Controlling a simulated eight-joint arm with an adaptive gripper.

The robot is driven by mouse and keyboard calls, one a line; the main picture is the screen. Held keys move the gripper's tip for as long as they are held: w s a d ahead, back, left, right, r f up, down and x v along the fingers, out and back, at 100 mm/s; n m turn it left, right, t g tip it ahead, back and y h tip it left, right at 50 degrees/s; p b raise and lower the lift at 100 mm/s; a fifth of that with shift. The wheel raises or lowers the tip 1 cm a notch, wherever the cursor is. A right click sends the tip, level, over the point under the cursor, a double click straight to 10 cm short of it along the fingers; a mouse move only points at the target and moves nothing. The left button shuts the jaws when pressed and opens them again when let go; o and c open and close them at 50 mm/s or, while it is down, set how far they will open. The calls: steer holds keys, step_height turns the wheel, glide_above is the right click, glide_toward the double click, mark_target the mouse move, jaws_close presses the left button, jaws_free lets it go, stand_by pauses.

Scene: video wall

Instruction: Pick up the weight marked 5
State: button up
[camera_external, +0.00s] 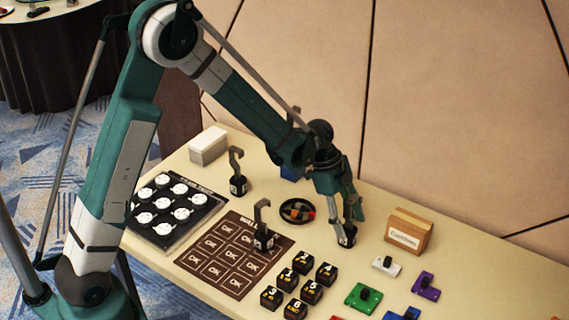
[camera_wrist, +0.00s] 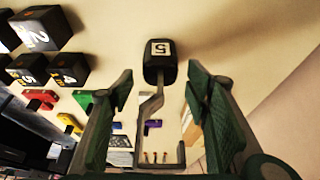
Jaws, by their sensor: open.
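The weight marked 5 is a black block with a grey metal hook; in the wrist view its black base (camera_wrist: 158,74) with a white label 5 lies ahead, between and just beyond my fingertips. Its hook runs back between the two fingers, with a gap on either side. In the external view, the weight (camera_external: 347,239) stands on the table directly under my gripper (camera_external: 347,212), partly hidden by the fingers. My gripper (camera_wrist: 160,88) is open, its green fingers on both sides of the hook.
Two other hooked weights stand at the left (camera_external: 238,185) and on the brown OK board (camera_external: 200,262). A cardboard box (camera_external: 408,232) stands close right of my gripper, a dark round dish (camera_external: 285,218) to its left. Black numbered cubes (camera_external: 312,292) and coloured pieces (camera_external: 362,297) lie in front.

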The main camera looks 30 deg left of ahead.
mark_target(350, 198)
steer(key=shift+x, duration=0.8)
jaws_close()
steer(key=shift+r, duration=0.2)
steer(key=shift+r+p, duration=0.95)
steer(key=shift+r, duration=3.9)
